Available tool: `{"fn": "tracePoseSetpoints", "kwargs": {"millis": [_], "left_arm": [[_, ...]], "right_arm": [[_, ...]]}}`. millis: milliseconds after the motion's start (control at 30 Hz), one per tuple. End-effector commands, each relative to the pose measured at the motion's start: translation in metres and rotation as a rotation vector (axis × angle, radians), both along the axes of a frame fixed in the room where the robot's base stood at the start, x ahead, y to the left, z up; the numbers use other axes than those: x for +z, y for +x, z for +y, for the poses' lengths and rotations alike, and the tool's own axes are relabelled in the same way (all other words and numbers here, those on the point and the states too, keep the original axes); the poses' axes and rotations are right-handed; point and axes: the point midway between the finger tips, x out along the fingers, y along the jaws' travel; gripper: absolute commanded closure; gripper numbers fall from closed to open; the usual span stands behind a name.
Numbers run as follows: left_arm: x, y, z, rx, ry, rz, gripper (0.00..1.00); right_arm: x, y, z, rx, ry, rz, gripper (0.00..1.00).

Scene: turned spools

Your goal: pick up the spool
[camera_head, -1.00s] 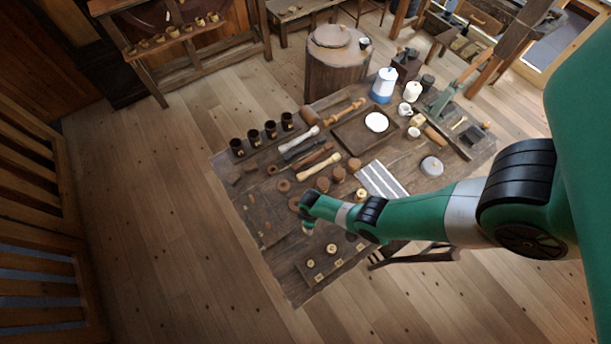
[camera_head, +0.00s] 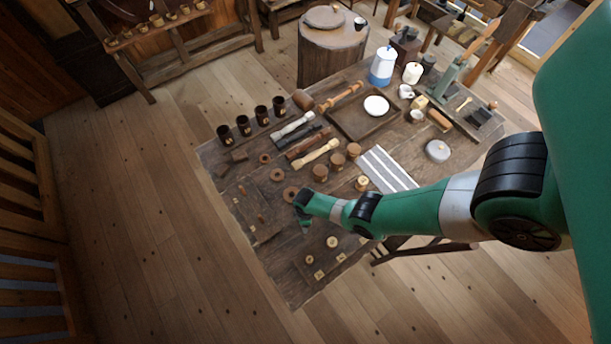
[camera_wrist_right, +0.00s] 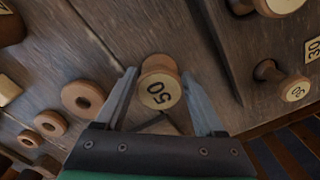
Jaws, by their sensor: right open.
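A wooden spool (camera_wrist_right: 160,88) with a pale end marked 50 shows in the right wrist view, between the two finger tips in the picture. My right gripper (camera_wrist_right: 158,76) is open, with one finger on each side of this spool; I cannot tell whether either touches it. In the head view my right gripper (camera_head: 302,208) is low over the near part of the table, and this spool is hidden or too small to tell there. My left gripper is not in view.
Two more numbered spools (camera_wrist_right: 295,86) (camera_wrist_right: 284,5) stand at the right of the wrist view, on a board with number tags. Wooden rings (camera_wrist_right: 82,97) lie at the left. The crowded table (camera_head: 285,285) holds dark cups (camera_head: 243,126), a tray (camera_head: 352,126) and a striped cloth (camera_head: 385,170).

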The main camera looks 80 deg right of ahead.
Motion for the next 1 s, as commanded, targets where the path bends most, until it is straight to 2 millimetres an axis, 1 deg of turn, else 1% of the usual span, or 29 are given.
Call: {"fn": "tracePoseSetpoints", "kwargs": {"millis": [133, 167, 200, 267, 300, 367, 500, 767, 867, 1000], "left_arm": [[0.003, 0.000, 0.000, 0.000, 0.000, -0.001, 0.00], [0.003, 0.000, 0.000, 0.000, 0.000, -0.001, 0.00], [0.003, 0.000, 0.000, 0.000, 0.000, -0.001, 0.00], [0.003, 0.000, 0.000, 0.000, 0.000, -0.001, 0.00], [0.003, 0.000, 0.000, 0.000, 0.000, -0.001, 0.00], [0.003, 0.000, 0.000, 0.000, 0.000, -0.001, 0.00], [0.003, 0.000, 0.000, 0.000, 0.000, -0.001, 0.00], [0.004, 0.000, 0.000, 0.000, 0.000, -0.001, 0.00], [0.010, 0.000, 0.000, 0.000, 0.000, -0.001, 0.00], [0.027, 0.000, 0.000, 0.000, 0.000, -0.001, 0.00]], "right_arm": [[0.002, 0.000, 0.000, 0.000, 0.000, -0.001, 0.29], [0.002, 0.000, 0.000, 0.000, -0.001, -0.001, 0.33], [0.002, 0.000, 0.000, 0.000, 0.000, -0.001, 0.40], [0.002, 0.000, 0.000, 0.000, 0.000, -0.001, 0.51], [0.002, 0.000, 0.000, 0.000, 0.000, -0.001, 0.58], [0.002, 0.000, 0.000, 0.000, -0.001, -0.001, 0.69], [0.002, 0.000, 0.000, 0.000, -0.001, -0.001, 0.94], [0.004, 0.001, 0.000, 0.000, -0.001, -0.001, 0.94], [0.010, 0.001, 0.000, 0.000, -0.001, -0.001, 0.94], [0.027, 0.001, 0.000, 0.000, -0.001, -0.001, 0.94]]}}
